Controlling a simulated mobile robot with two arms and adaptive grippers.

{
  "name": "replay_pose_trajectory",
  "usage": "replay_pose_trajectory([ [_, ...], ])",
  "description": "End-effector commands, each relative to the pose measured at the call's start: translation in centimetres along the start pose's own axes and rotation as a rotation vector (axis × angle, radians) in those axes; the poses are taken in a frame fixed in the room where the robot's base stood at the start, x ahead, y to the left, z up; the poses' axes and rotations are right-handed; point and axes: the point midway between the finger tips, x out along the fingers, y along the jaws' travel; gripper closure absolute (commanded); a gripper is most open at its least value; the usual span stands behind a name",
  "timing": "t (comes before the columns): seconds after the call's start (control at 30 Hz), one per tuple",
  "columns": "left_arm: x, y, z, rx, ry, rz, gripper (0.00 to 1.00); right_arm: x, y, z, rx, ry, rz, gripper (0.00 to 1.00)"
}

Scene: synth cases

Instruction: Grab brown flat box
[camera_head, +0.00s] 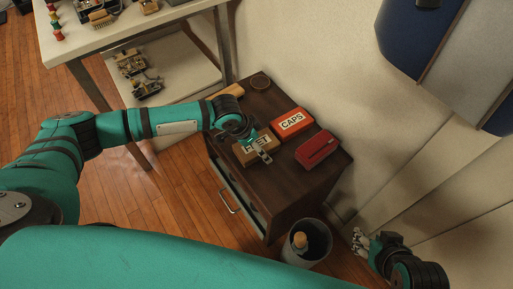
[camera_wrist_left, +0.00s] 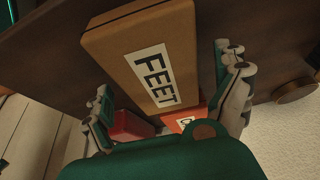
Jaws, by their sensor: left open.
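The brown flat box (camera_head: 242,157) with a white FEET label lies on the dark cabinet top, partly hidden by my left gripper (camera_head: 258,149). In the left wrist view the brown box (camera_wrist_left: 112,42) sits between the two spread fingers of my left gripper (camera_wrist_left: 166,82). The fingers are apart, one on each side of the box, and I see a gap on both sides. Whether they reach down to the box's height I cannot tell. My right gripper (camera_head: 366,242) is at the lower right of the head view, away from the box; its opening is unclear.
An orange-red CAPS box (camera_head: 291,123) and a red box (camera_head: 318,149) lie beside the brown box on the cabinet (camera_head: 285,185). A round dark item (camera_head: 260,82) and a wooden piece (camera_head: 229,91) are behind. A bin (camera_head: 318,243) stands in front. A white table (camera_head: 95,42) is upper left.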

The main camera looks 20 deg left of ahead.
Motion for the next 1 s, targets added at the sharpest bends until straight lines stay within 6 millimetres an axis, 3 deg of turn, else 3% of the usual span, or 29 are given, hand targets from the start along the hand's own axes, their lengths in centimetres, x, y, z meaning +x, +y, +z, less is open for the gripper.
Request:
replay_pose_trajectory([
  [0.27,0.16,-0.03,-0.02,0.0,0.0,-0.001,0.01,0.07,-0.07,-0.46,-0.001,0.021,-0.001,0.6],
  [0.77,0.15,-0.02,0.0,0.0,0.0,0.0,0.64,0.06,-0.04,-0.45,-0.001,0.02,-0.001,0.6],
  [1.0,0.12,-0.03,-0.04,0.0,0.001,0.0,0.65,0.05,-0.04,-0.45,0.0,0.02,-0.001,0.6],
])
